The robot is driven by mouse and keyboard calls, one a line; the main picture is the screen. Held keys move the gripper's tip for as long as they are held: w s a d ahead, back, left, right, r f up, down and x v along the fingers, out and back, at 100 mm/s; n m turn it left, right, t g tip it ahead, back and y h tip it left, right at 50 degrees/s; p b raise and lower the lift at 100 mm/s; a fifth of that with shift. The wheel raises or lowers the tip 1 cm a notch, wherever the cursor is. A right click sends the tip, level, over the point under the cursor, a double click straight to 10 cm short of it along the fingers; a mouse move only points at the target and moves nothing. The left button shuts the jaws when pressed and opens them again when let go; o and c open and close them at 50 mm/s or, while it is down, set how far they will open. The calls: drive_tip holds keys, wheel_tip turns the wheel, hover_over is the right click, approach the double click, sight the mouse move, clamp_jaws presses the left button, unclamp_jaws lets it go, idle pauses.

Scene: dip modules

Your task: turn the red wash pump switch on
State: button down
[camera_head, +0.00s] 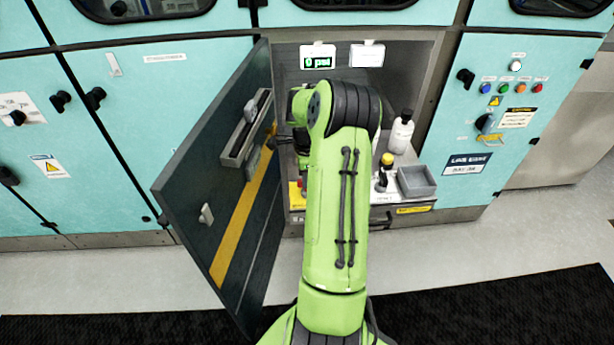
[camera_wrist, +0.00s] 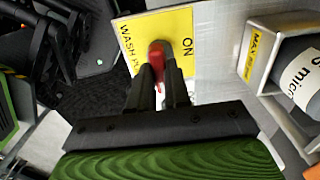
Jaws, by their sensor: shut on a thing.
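The red wash pump switch (camera_wrist: 154,58) stands on a yellow plate (camera_wrist: 180,25) in the wrist view. The plate reads "WASH P..." to the left of the switch and "ON" to its right. My gripper (camera_wrist: 160,77) is shut on the red switch, one dark finger on each side of it. The fingers hide the lower part of the switch. I cannot tell from this angle whether the switch is on. In the head view my green arm reaches into the open cabinet bay and hides my gripper.
A dark door (camera_head: 225,190) with a yellow stripe stands open left of my arm. In the bay, a white bottle (camera_head: 401,133), a yellow-topped small bottle (camera_head: 384,172) and a grey tray (camera_head: 416,182) stand to the right. A labelled container (camera_wrist: 300,85) is close right of my gripper.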

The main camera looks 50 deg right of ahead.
drive_tip(key=shift+n, duration=0.4)
drive_tip(key=n+p, duration=0.2)
drive_tip(key=n, duration=0.2)
drive_tip(key=n+p, duration=0.1)
drive_tip(key=n, duration=0.3)
drive_tip(key=n+p, duration=0.1)
drive_tip(key=n, duration=0.8)
drive_tip(key=shift+p, duration=0.35)
drive_tip(key=c, duration=1.1)
unclamp_jaws()
